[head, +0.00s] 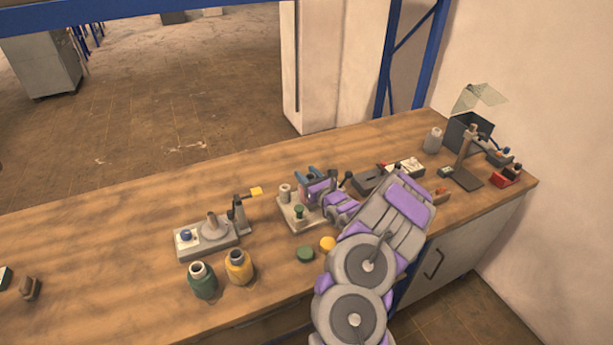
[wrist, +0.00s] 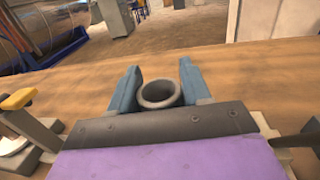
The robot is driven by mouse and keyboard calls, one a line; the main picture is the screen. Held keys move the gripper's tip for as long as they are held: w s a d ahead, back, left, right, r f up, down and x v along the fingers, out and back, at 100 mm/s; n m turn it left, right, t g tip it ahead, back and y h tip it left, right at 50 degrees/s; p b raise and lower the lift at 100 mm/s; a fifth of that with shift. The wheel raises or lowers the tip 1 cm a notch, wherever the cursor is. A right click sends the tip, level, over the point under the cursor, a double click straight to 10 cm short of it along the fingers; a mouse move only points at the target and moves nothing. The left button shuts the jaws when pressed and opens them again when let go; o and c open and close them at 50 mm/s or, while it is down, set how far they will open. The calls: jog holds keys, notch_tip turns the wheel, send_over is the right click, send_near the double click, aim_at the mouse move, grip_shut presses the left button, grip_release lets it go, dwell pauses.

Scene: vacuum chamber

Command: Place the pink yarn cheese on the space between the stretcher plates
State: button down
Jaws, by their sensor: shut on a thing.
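The mouth of this piece faces up towards the camera. Its lower part is hidden by my gripper's body.
The pale base plate (head: 293,223) carries a green knob (head: 299,211) and a grey post (head: 285,191). A grey device (head: 190,252), a green jar (head: 203,282), a yellow jar (head: 238,266) and two caps stand nearby. Several tools crowd the right end. The bench's left is mostly clear.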

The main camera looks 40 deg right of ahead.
jog(key=c, duration=0.7)
grip_release()
jog(key=d, duration=0.1)
jog(key=d+f, duration=0.1)
jog(key=shift+d, duration=0.35)
jog(key=shift+o, duration=1)
jog(key=shift+a+r, duration=0.15)
jog(key=shift+a, duration=0.6)
jog(key=shift+a+r, duration=0.25)
jog(key=shift+a, duration=0.2)
jog(key=s+p, duration=0.2)
jog(key=s, duration=1)
jog(key=shift+a, duration=0.25)
